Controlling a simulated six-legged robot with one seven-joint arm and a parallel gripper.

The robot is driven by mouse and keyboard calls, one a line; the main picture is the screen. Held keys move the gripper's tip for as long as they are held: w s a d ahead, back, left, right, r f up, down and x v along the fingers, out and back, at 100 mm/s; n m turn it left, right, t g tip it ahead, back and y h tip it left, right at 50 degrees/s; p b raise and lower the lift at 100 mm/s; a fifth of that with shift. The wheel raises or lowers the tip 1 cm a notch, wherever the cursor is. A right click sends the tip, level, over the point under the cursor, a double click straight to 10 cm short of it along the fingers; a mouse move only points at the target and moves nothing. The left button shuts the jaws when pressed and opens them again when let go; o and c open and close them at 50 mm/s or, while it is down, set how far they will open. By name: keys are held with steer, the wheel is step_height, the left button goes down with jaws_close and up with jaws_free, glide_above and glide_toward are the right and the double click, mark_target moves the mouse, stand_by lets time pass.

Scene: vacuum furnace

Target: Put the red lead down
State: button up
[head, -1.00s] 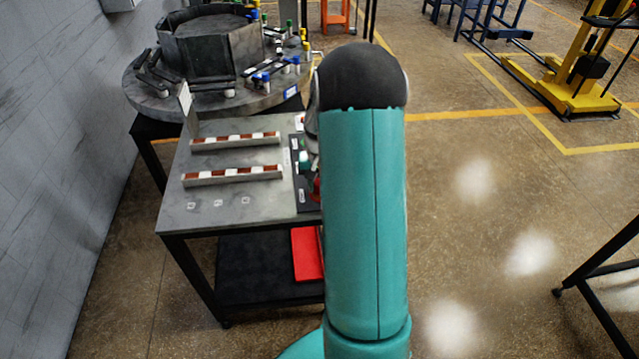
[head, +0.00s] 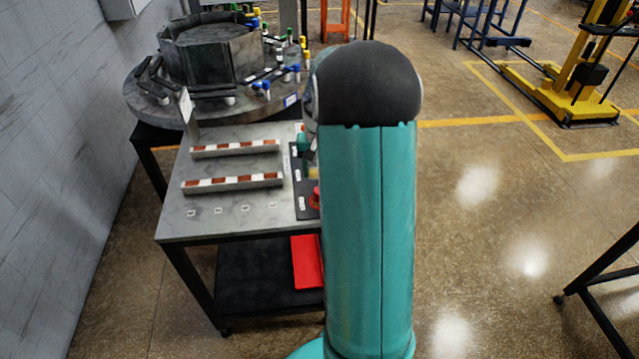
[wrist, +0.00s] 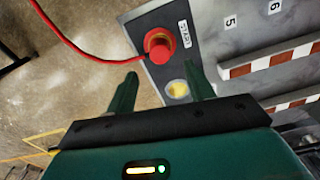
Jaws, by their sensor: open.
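The red lead's round red end (wrist: 160,46) sits on the dark panel (wrist: 142,22) beside the START label in the wrist view. Its thin red cable (wrist: 75,46) runs off to the upper left over the floor. In the head view the red end (head: 314,198) shows at the table's right edge, partly behind my arm. My gripper (wrist: 160,72) is open and empty. Its two green fingers are apart from the red end, one to each side below it in the wrist view. In the head view only a bit of my gripper (head: 303,144) shows past my arm.
A round yellow thing (wrist: 178,90) is on the panel between my fingers. Two red-and-white striped bars (head: 232,182) lie on the grey table (head: 200,222). A red tray (head: 307,262) is on the shelf below. A round furnace platform (head: 150,108) stands behind.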

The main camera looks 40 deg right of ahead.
steer(key=s+a+r+n+t+h, duration=0.1)
steer(key=s+a+r+n, duration=0.1)
steer(key=a+r, duration=0.55)
steer(key=s+a+r+n+t, duration=0.1)
steer(key=s+a+r+n, duration=0.1)
steer(key=a+r, duration=0.6)
steer(key=s+a+r+n+t+y, duration=0.1)
steer(key=s+a+n+t, duration=0.2)
steer(key=s+a, duration=0.9)
steer(key=a+n, duration=0.1)
steer(key=a, duration=0.2)
steer(key=shift+s+a+r+n+t, duration=0.3)
steer(key=shift+s, duration=0.1)
steer(key=c, duration=0.3)
steer(key=shift+c, duration=0.3)
steer(key=shift+a, duration=0.25)
